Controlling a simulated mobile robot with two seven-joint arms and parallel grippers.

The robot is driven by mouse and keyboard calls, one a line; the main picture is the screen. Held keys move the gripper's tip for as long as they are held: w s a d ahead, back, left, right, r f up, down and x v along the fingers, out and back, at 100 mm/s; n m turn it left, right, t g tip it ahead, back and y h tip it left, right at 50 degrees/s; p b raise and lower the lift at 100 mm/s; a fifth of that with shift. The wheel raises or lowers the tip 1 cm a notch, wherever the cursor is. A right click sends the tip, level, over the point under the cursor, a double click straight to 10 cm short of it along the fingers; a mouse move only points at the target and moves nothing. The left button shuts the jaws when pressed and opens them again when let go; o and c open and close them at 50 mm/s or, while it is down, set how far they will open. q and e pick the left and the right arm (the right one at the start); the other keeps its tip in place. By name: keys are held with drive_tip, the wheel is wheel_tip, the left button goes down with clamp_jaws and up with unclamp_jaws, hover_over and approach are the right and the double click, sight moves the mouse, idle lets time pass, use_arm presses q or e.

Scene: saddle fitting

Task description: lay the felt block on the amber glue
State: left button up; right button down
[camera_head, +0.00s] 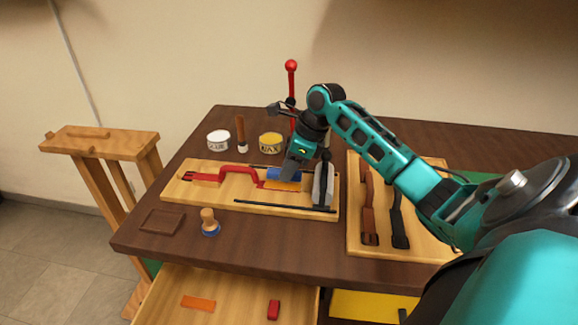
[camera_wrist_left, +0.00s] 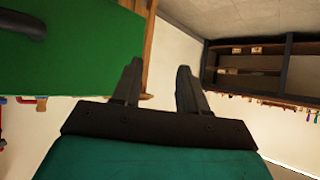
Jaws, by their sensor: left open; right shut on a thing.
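My right gripper (camera_head: 289,172) reaches down over the pale wooden board and is shut on a blue block, the felt block (camera_head: 274,173). The dark fingers hide part of the block. An amber-orange patch, the amber glue (camera_head: 281,186), shows on the board just below and in front of the block. I cannot tell whether the block touches it. My left gripper (camera_wrist_left: 158,88) shows only in the left wrist view, where its two fingers are apart and empty.
On the board (camera_head: 185,195) are a red-handled piece (camera_head: 238,172) and a grey upright piece (camera_head: 322,186). A white tin (camera_head: 218,140), brush and wax tin (camera_head: 271,142) stand behind. A knobbed tool (camera_head: 209,222) stands in front. A second board (camera_head: 385,248) with dark straps lies right. A drawer is open below.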

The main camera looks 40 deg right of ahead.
drive_tip(key=shift+f, duration=0.55)
drive_tip(key=c, duration=0.9)
unclamp_jaws()
drive_tip(key=shift+f, duration=0.15)
drive_tip(key=shift+o, duration=0.2)
drive_tip(key=shift+r, duration=0.3)
drive_tip(key=v, duration=1.3)
drive_tip(key=shift+w, duration=0.2)
drive_tip(key=shift+a, duration=0.1)
drive_tip(key=shift+s, duration=0.1)
